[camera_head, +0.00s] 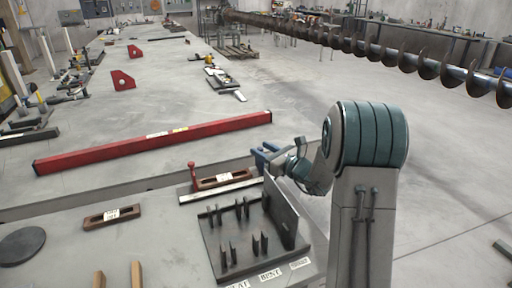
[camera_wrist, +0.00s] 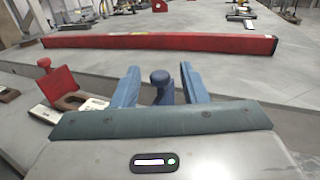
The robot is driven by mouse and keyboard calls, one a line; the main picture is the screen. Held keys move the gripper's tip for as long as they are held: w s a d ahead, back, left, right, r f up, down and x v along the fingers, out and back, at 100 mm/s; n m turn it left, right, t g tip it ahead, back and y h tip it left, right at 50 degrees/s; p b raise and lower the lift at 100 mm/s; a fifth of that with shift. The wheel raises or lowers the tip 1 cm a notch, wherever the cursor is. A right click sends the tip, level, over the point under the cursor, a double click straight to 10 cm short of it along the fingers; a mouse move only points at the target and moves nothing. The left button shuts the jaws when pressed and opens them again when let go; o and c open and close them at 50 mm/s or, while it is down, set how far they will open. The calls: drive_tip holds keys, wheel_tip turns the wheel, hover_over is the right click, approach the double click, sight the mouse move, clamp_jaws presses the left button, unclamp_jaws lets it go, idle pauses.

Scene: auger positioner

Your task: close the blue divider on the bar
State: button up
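My gripper (camera_head: 262,156) has blue fingers and hangs just above the top left of a tall grey plate (camera_head: 286,212) on a dark tray. In the wrist view my gripper (camera_wrist: 160,80) is open, with its two fingers well apart. A dark blue-grey round-topped knob (camera_wrist: 160,78) stands between them, with a gap visible on each side. I cannot tell whether this knob belongs to the blue divider, and no other clear blue divider shows. A long red bar (camera_head: 150,146) lies on the grey table beyond; it also shows in the wrist view (camera_wrist: 165,42).
The dark tray (camera_head: 215,255) holds several upright pieces. A red post (camera_head: 192,178) stands beside a wooden block (camera_head: 222,180), left of my gripper. A second wooden block (camera_head: 112,216) and a dark disc (camera_head: 22,246) lie left. A large auger (camera_head: 400,57) hangs at the upper right.

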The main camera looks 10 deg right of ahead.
drive_tip(key=shift+x, duration=1.75)
clamp_jaws()
